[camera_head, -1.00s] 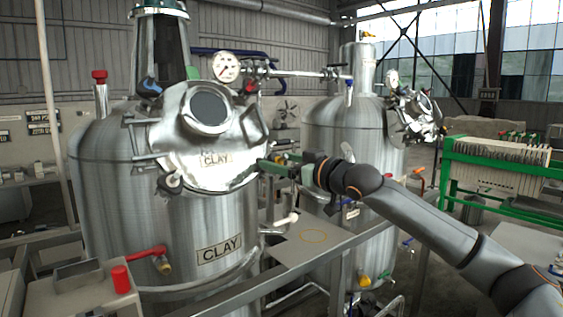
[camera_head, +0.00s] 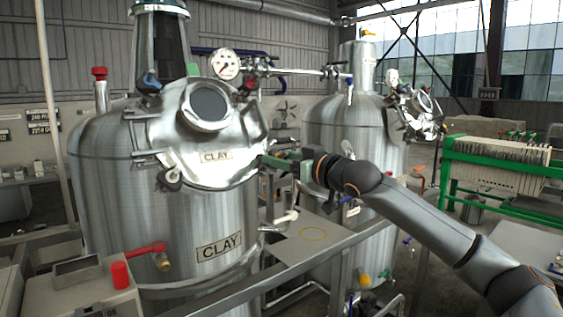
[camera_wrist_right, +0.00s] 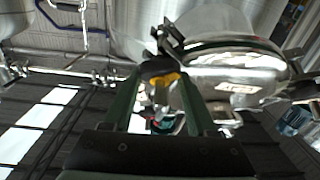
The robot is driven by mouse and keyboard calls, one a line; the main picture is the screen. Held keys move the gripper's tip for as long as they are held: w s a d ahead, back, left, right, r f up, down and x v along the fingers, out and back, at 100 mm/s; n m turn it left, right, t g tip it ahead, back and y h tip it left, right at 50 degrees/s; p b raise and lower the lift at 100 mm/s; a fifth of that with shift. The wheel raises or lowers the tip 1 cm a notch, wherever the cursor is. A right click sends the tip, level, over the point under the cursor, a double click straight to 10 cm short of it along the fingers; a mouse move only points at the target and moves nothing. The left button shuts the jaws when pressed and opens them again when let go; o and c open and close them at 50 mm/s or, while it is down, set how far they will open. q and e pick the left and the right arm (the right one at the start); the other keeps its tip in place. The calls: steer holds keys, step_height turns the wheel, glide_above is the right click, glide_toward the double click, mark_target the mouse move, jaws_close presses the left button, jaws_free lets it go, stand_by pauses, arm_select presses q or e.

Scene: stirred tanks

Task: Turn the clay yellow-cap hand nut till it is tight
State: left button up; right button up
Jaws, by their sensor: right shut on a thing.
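The large steel tank (camera_head: 150,220) labelled CLAY stands at the left in the head view, its round hatch lid (camera_head: 215,140) closed on top. My right gripper (camera_head: 272,161) reaches in from the right to the lid's right edge. In the right wrist view, the green fingers of my right gripper (camera_wrist_right: 160,78) close around the yellow-capped hand nut (camera_wrist_right: 168,78) beside the lid's rim. The nut's yellow shows between the fingertips, with a dark rounded part by it. In the head view the nut is hidden at the fingertips. My left gripper is not in view.
A second steel tank (camera_head: 340,135) stands behind my right forearm. A pressure gauge (camera_head: 225,64) and a pipe rise behind the lid. A platform (camera_head: 300,245) with a yellow ring lies below my gripper. A green-framed filter press (camera_head: 500,165) stands at the right.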

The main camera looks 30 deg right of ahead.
steer(key=m+b, duration=0.1)
steer(key=m+h+b, duration=0.1)
steer(key=m, duration=0.1)
steer(key=shift+a+f+h, duration=0.15)
steer(key=shift+f+h, duration=0.15)
steer(key=shift+m+h+b, duration=0.45)
steer(key=shift+m+h, duration=0.05)
steer(key=m, duration=0.1)
steer(key=m+h, duration=0.1)
steer(key=shift+r+m, duration=0.2)
steer(key=shift+m, duration=0.1)
steer(key=shift+r+m+g+h, duration=0.1)
steer(key=shift+m+g+h, duration=0.2)
steer(key=shift+m+h, duration=0.7)
steer(key=m+g+h, duration=0.1)
steer(key=m, duration=0.2)
steer(key=shift+a+r+m+p, duration=0.1)
steer(key=shift+m+p, duration=0.3)
steer(key=m+g+h+p, duration=0.1)
steer(key=m, duration=0.1)
steer(key=m+g+h+p, duration=0.1)
steer(key=m, duration=0.2)
steer(key=shift+w+r+g, duration=0.1)
steer(key=shift+g, duration=0.2)
steer(key=shift+m+g+p, duration=0.7)
steer(key=shift+m+g, duration=0.2)
steer(key=shift+m, duration=1)
steer(key=shift+h, duration=0.3)
